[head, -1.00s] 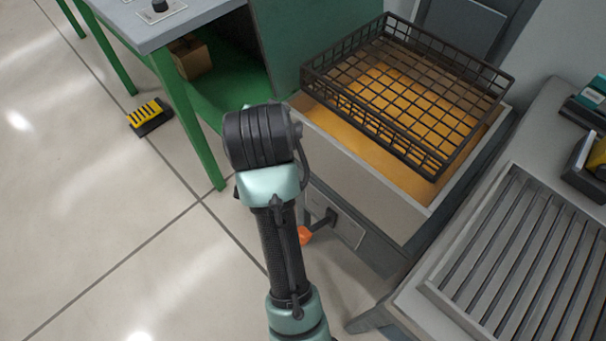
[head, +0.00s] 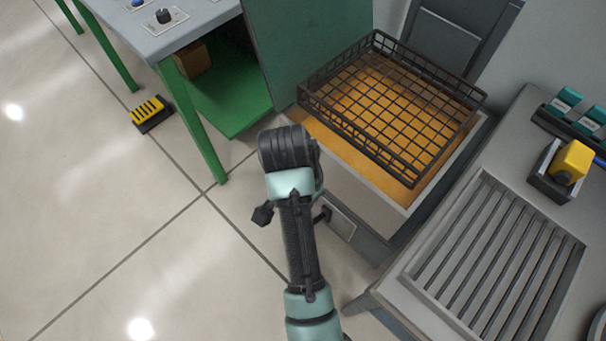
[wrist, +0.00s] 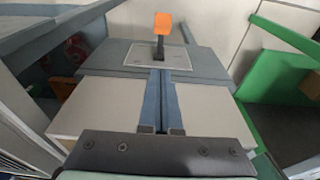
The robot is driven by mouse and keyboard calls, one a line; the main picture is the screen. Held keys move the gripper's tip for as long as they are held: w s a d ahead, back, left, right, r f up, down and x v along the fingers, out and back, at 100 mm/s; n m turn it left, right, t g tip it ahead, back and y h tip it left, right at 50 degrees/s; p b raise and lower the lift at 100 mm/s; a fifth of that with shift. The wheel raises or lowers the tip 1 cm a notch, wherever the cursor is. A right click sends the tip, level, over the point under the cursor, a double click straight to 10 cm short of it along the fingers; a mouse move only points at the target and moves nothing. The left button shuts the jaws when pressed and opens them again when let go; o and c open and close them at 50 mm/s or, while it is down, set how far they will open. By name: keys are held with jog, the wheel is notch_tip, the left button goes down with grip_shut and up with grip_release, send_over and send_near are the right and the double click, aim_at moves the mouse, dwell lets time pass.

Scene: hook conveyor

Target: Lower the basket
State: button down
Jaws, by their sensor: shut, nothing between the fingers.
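The black wire basket (head: 390,105) sits level at the top of a tank (head: 397,196) with an orange-lit inside. In the wrist view a lever with an orange handle (wrist: 163,23) stands out from a grey plate (wrist: 155,57) on the tank's front. In the head view my arm hides the orange handle; part of the dark lever arm and plate shows beside it. My gripper (wrist: 161,73) is shut and empty, its two fingers together and pointing at the plate by the lever's base. I cannot tell whether they touch it.
A green-legged table (head: 190,110) stands at the left, with a brown box (head: 192,60) under it. A slatted grey counter (head: 500,260) flanks the tank at the right. A yellow-black block (head: 150,113) lies on the floor, which is otherwise clear at left.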

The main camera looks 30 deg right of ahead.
jog(key=f, duration=0.3)
jog(key=d+f, duration=0.1)
jog(key=f, duration=0.2)
jog(key=f+b, duration=0.1)
jog(key=f, duration=0.1)
jog(key=shift+w+d+f, duration=0.2)
jog(key=shift+f, duration=0.2)
jog(key=shift+s+a+f, duration=0.1)
jog(key=shift+a+f, duration=0.2)
jog(key=shift+f, duration=0.25)
jog(key=shift+s+a+f, duration=0.1)
jog(key=shift+a+f, duration=0.2)
jog(key=shift+f, duration=0.2)
jog(key=shift+s+a+f, duration=0.15)
jog(key=shift+a+f, duration=0.3)
jog(key=shift+f, duration=0.15)
jog(key=shift+s+a+f+t+h+b, duration=0.15)
jog(key=shift+s+a+f+h+b, duration=0.15)
jog(key=shift+a+f+h, duration=0.2)
jog(key=shift+s+a+f+t+h+b, duration=0.2)
jog(key=shift+a+f+h+b, duration=0.15)
jog(key=shift+a+f, duration=0.2)
notch_tip(320, 180, down, 16)
jog(key=a+t+h+b, duration=0.2)
jog(key=h+b, duration=0.7)
jog(key=b, duration=1.5)
jog(key=shift+s+a+r+t, duration=0.15)
jog(key=shift+s+a+t, duration=0.3)
jog(key=shift+t, duration=0.2)
